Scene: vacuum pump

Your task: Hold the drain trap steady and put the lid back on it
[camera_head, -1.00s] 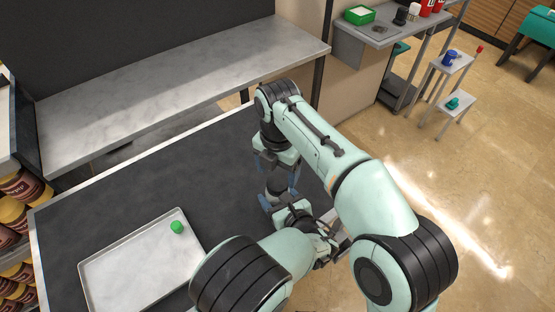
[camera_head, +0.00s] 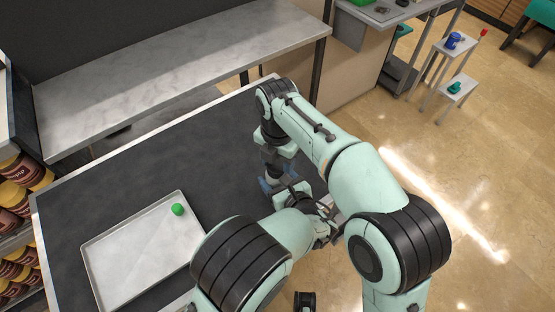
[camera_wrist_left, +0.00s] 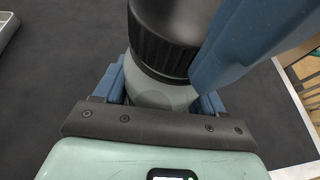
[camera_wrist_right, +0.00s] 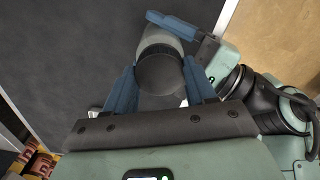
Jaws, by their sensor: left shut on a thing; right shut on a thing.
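The drain trap has a grey, see-through body (camera_wrist_left: 160,92) and a black ribbed lid (camera_wrist_left: 165,40). In the left wrist view my left gripper (camera_wrist_left: 163,97) is shut on the body. In the right wrist view my right gripper (camera_wrist_right: 160,72) is shut on the lid (camera_wrist_right: 160,75), with the grey body (camera_wrist_right: 158,37) beyond it. The lid sits against the top of the body with no clear gap; I cannot tell how firmly it is seated. In the head view my right gripper (camera_head: 272,184) is over the dark table, and my arms hide much of the trap.
A shallow metal tray (camera_head: 112,241) lies on the dark table (camera_head: 120,185), with a small green object (camera_head: 178,209) at its upper right corner. A grey shelf (camera_head: 180,65) stands behind the table. The table between tray and grippers is clear.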

